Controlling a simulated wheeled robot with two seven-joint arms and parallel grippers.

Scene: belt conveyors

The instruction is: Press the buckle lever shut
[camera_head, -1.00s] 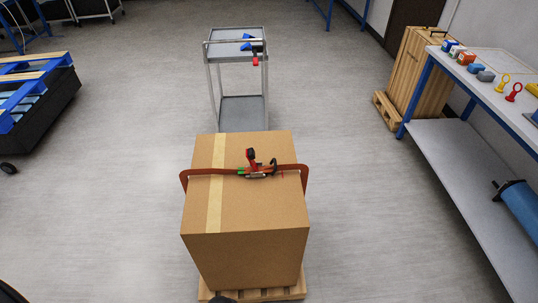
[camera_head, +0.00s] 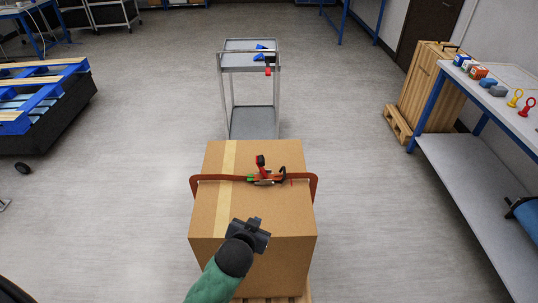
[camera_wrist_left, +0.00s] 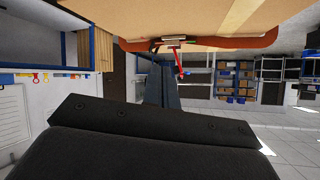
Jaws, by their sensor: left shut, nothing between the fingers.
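The buckle (camera_head: 265,180) sits on an orange-brown strap (camera_head: 208,178) that runs over the top of a cardboard box (camera_head: 215,218). Its red and black lever (camera_head: 262,166) stands up from the strap. My left gripper (camera_head: 257,224) is shut and empty, over the near part of the box top, apart from the buckle and on its near side. In the left wrist view the strap (camera_wrist_left: 235,42) and buckle (camera_wrist_left: 173,41) show at the top, with the red lever (camera_wrist_left: 178,64) sticking out. The dark shut fingers (camera_wrist_left: 163,90) point toward them. My right gripper is not in view.
The box stands on a wooden pallet (camera_head: 262,299). A grey cart (camera_head: 252,122) with blue and red items stands behind it. A workbench (camera_head: 480,83) with small objects is at the right, a wooden crate (camera_head: 428,85) beyond it. Floor on both sides of the box is clear.

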